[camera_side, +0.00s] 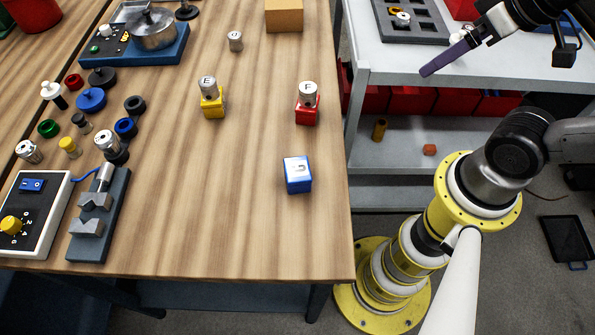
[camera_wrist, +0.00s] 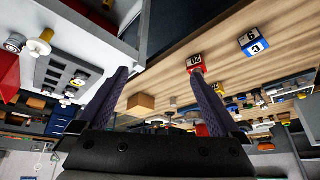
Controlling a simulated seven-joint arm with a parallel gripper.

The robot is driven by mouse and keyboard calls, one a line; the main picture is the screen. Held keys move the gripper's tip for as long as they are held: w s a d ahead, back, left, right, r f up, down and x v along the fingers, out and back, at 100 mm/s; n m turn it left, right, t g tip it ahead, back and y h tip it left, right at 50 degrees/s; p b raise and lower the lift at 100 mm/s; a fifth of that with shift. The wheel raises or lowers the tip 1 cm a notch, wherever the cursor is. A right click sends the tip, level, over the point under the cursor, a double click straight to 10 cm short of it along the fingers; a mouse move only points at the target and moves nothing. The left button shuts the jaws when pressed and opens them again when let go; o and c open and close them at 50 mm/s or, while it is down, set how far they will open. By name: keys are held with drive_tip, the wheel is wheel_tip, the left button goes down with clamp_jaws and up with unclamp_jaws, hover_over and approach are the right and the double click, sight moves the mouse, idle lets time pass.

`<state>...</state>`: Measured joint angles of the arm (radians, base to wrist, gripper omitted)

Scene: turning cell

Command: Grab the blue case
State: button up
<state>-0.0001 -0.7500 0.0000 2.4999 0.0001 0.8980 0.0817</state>
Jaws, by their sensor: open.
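The blue case is a small blue block with a white marked top face (camera_side: 298,175), on the right front part of the wooden table in the side view. It also shows in the wrist view, near the upper right (camera_wrist: 253,42). Nothing covers it. My gripper (camera_side: 430,70) is high at the upper right of the side view, in front of the grey shelf, well away from the blue case. In the wrist view its two purple fingers (camera_wrist: 157,76) stand apart with nothing held between them.
A red block (camera_side: 307,115) and a yellow block (camera_side: 212,106), each with a metal cylinder on top, stand behind the blue case. A cardboard box (camera_side: 284,15) is at the back. A grey shelf (camera_side: 400,170) adjoins the table's right edge. Table around the blue case is clear.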

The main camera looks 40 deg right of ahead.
drive_tip(key=m, duration=0.4)
drive_tip(key=m+g+y, duration=0.3)
drive_tip(key=m+y, duration=0.1)
drive_tip(key=m, duration=1.6)
hover_over(299, 168)
drive_tip(key=s+d, duration=0.3)
wheel_tip(299, 168, down, 5)
drive_tip(key=x, duration=0.8)
drive_tip(key=d+x, duration=0.1)
drive_tip(key=x, duration=0.4)
drive_tip(key=shift+w+f, duration=0.1)
drive_tip(key=shift+f, duration=0.05)
drive_tip(key=c, duration=1.6)
